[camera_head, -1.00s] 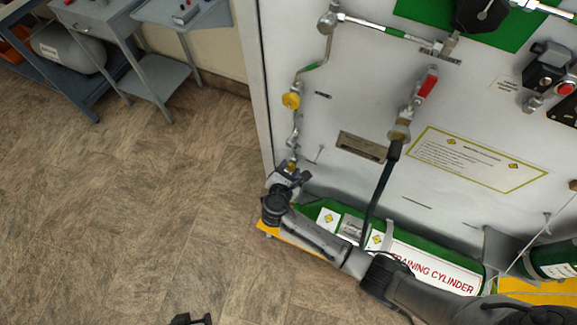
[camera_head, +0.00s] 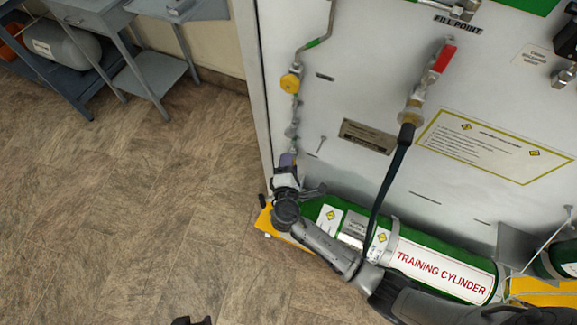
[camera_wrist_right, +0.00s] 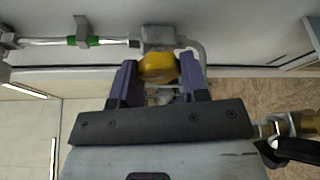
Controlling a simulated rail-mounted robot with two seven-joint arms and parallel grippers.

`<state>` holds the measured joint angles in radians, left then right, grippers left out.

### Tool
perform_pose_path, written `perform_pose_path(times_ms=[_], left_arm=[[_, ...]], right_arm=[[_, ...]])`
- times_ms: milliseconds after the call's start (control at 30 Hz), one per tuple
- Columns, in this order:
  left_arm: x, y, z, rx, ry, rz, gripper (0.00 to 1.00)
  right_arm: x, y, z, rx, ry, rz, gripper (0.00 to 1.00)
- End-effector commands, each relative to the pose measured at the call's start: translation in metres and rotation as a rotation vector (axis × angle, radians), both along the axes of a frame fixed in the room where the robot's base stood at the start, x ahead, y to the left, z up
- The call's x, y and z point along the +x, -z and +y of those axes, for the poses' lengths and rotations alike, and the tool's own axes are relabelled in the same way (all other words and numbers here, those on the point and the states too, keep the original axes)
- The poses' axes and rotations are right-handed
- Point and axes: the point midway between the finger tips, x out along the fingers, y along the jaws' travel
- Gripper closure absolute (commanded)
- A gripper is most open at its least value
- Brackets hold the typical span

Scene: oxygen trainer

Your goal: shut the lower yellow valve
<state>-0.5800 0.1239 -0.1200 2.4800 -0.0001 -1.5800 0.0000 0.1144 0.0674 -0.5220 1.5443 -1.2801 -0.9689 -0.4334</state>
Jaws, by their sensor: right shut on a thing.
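The lower yellow valve (camera_wrist_right: 158,67) shows in the right wrist view as a rounded yellow knob between the two purple-grey fingers of my right gripper (camera_wrist_right: 160,80). The gripper is shut on the knob. In the head view my right gripper (camera_head: 287,163) is at the lower end of the thin pipe on the panel's left side and hides the lower valve there. The upper yellow valve (camera_head: 290,82) sits higher on the same pipe, clear of the gripper. A small dark tip at the bottom edge of the head view may be my left gripper (camera_head: 194,320); its jaws cannot be made out.
The green training cylinder (camera_head: 440,262) lies along the panel's foot, partly behind my right arm. A black hose (camera_head: 390,180) hangs from the red-handled fitting (camera_head: 440,62). A grey bench (camera_head: 95,15) stands at upper left. The floor (camera_head: 120,200) at left is clear.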

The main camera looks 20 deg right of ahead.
Motion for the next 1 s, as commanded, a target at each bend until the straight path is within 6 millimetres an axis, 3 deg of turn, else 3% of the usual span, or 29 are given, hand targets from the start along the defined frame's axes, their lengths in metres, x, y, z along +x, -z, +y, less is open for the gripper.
perform_pose_path(times_ms=[200, 733, 767, 1000], left_arm=[[-0.0001, 0.01, 0.001, 0.004, 0.002, 0.0, 0.33], [0.0, 0.0111, -0.0026, -0.009, -0.005, 0.0, 0.33], [0.0001, 0.0111, -0.0028, -0.009, -0.006, 0.0, 0.33], [0.0001, 0.0111, -0.0029, -0.011, -0.007, 0.001, 0.33]], right_arm=[[-0.0001, 0.0012, -0.0003, 0.04, 0.001, -0.042, 0.83], [0.0, 0.0, -0.0002, 0.055, 0.001, -0.057, 0.83], [0.0001, 0.0, -0.0001, 0.055, 0.001, -0.057, 0.58], [-0.0001, 0.0009, -0.0002, 0.054, 0.001, -0.055, 0.35]])
